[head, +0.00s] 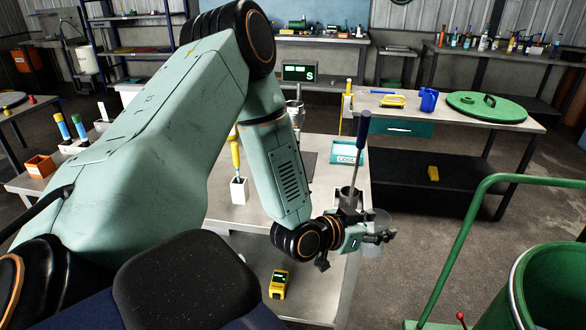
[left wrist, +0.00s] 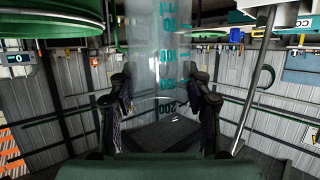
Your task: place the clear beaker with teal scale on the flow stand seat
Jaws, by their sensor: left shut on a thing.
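The clear beaker (head: 377,222) is in my left gripper (head: 376,238), off the right edge of the near bench in the head view. In the left wrist view the beaker (left wrist: 160,55) stands between the two dark fingers (left wrist: 160,103), and its teal scale faces the camera. The fingers are closed on its sides. The beaker looks empty. A metal stand (head: 296,108) shows partly behind my left arm; I cannot tell whether it is the flow stand, and no seat is clearly visible. My right gripper is not in view.
A blue-handled tool (head: 361,145) rises beside the gripper. The near bench (head: 215,207) carries a white holder (head: 239,191) with a yellow-handled tool and a teal-and-white box (head: 348,155). A green drum (head: 556,290) and green rail (head: 455,240) stand at right. Floor between is clear.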

